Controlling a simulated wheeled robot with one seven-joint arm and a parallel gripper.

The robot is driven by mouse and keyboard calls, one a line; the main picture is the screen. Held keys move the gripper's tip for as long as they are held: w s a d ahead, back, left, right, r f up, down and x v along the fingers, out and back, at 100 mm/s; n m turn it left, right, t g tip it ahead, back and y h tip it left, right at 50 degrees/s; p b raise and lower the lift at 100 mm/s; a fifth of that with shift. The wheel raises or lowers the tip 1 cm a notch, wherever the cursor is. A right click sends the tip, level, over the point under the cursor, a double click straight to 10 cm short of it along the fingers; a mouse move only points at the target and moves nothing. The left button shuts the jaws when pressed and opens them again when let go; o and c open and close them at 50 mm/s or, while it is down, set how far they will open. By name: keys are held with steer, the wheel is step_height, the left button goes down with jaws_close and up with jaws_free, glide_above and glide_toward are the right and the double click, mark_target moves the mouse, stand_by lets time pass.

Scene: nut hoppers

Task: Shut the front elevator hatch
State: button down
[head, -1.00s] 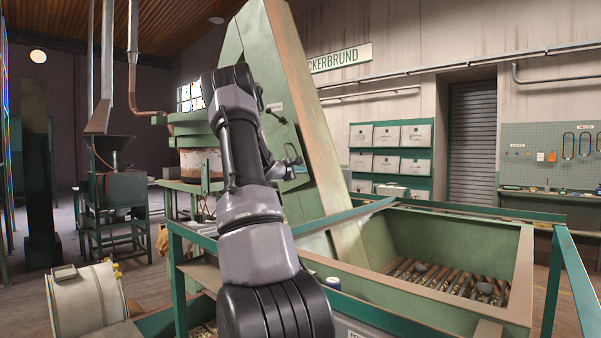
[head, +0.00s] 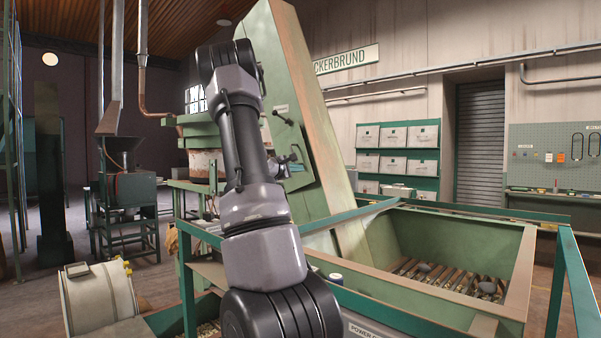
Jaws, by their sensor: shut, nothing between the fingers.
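The tall, tilted green elevator casing (head: 287,60) rises behind the hopper in the head view. A green hatch panel (head: 296,180) is on its front face, partly covered by my arm. A dark line shows along the panel's right edge, and a small dark handle (head: 284,118) is near its top. I cannot tell how far the hatch stands from the casing. My gripper (head: 292,158) is small in view just right of my forearm, in front of the panel. It is shut and empty. Whether it touches the panel is unclear.
A green hopper (head: 460,245) with a grated floor stands at the right, with green rails (head: 570,270) around it. A cream drum (head: 98,298) is at the lower left. A dark green machine (head: 125,190) stands farther back. The aisle floor at left is clear.

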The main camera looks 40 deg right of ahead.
steer(key=s+a, duration=0.2)
steer(key=m+g+h, duration=0.2)
steer(key=m+g, duration=0.1)
steer(key=g, duration=0.1)
glide_toward(311, 171)
steer(key=d, duration=0.7)
stand_by(0.4)
steer(key=shift+s+d+r+n+t+y, duration=0.1)
steer(key=shift+s+d+n+t+y, duration=0.1)
steer(key=shift+d+n+t, duration=0.25)
steer(key=shift+s+d+r+n+t+y, duration=0.1)
steer(key=shift+d+n+t+y, duration=0.15)
steer(key=shift+d, duration=0.4)
